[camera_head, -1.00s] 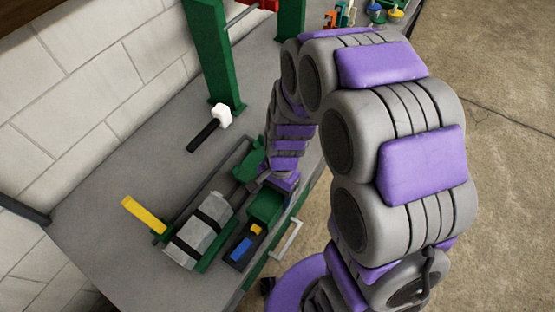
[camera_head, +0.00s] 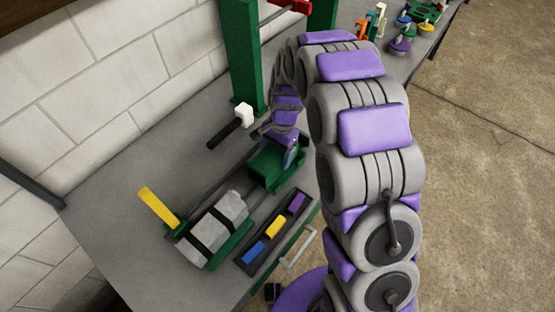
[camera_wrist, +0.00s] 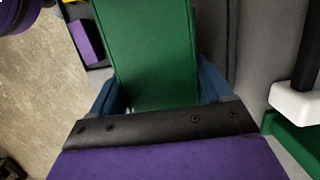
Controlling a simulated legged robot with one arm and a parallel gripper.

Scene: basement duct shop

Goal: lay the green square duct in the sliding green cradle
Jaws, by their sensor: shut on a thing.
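The green square duct (camera_wrist: 155,50) fills the upper middle of the wrist view, held between the blue fingers of my gripper (camera_wrist: 160,95). In the head view the green duct (camera_head: 275,165) shows just below the end of my arm, above or at the rails on the bench. My gripper's fingers are mostly hidden by my arm there. The sliding green cradle cannot be told apart from the green duct in the head view, and I cannot tell whether the two touch.
A grey strapped block (camera_head: 226,208) sits on a green base beside a yellow handle (camera_head: 158,207). A black tray (camera_head: 243,262) holds blue, yellow and purple blocks. A white-headed hammer (camera_head: 244,114) lies near a green post (camera_head: 243,50). The bench's left part is clear.

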